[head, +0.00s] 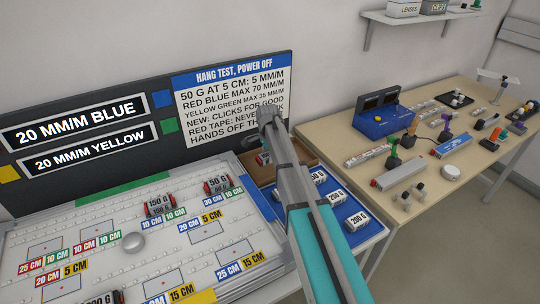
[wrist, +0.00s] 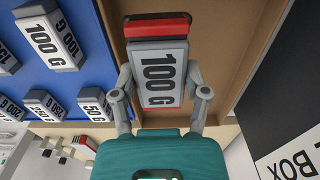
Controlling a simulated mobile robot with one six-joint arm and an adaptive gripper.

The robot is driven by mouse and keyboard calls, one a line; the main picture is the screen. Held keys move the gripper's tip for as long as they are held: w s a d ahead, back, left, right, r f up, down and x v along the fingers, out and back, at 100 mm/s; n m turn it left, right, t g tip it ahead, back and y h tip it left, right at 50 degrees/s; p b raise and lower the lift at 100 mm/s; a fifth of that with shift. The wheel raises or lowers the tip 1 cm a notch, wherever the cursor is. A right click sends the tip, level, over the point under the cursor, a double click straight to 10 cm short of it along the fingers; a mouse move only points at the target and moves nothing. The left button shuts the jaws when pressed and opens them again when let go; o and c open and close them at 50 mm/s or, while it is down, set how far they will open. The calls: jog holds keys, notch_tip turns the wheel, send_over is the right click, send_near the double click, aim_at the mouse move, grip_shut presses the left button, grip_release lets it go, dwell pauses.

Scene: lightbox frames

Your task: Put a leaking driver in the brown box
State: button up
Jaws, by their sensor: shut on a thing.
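My gripper (wrist: 160,85) is shut on a grey block with a white "100 G" label (wrist: 158,78) and a red band at its far end. Its two fingers press the block's sides. In the wrist view the block is over the brown box (wrist: 222,25), whose bare floor and wall show around it; I cannot tell whether it touches the floor. In the head view the brown box (head: 306,152) stands behind the blue tray, and my arm hides part of it and most of the gripper. I cannot make out any leak on the block.
The blue tray (wrist: 82,88) beside the box holds several labelled weight blocks. A board with distance labels (head: 140,220) lies to the left, and a dark sign panel (head: 105,90) stands behind. A wooden table (head: 470,190) with tools and a blue device (head: 385,120) is at right.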

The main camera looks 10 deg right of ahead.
jog(key=shift+f+b, duration=1.65)
jog(key=shift+f, duration=0.4)
jog(key=o, duration=1.3)
jog(key=shift+c, duration=0.2)
jog(key=shift+s, duration=0.1)
